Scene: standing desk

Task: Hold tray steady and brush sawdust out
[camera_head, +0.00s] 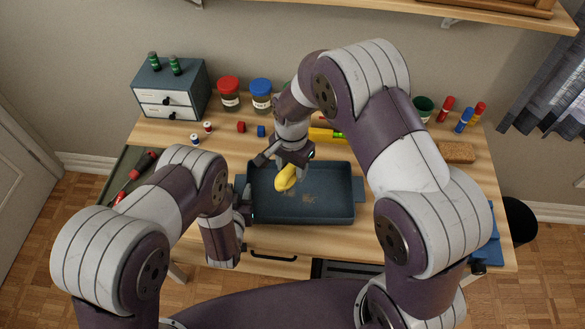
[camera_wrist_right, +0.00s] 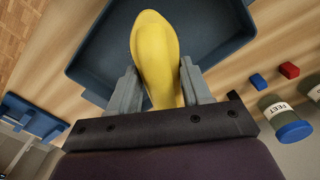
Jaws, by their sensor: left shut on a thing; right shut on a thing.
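The blue tray (camera_head: 325,212) lies on the desk in front of me, with brownish sawdust patches (camera_head: 307,197) on its floor. My left gripper (camera_head: 246,203) is at the tray's left side, shut on the tray's left edge or handle; the exact contact is partly hidden. My right gripper (camera_head: 279,160) is above the tray's left half, shut on a yellow brush (camera_head: 285,178). In the right wrist view the brush (camera_wrist_right: 154,55) sits between both fingers, over the tray (camera_wrist_right: 92,62). The brush's bristles are not visible, and I cannot tell whether it touches the tray floor.
A drawer box (camera_head: 165,90) and lidded jars (camera_head: 261,95) stand at the back. Small red (camera_head: 241,127) and blue blocks (camera_head: 261,131) lie behind the tray. A cork-brown block (camera_head: 457,153) and several markers (camera_head: 463,120) are at the right. A green tray with a screwdriver (camera_head: 139,172) is at the left.

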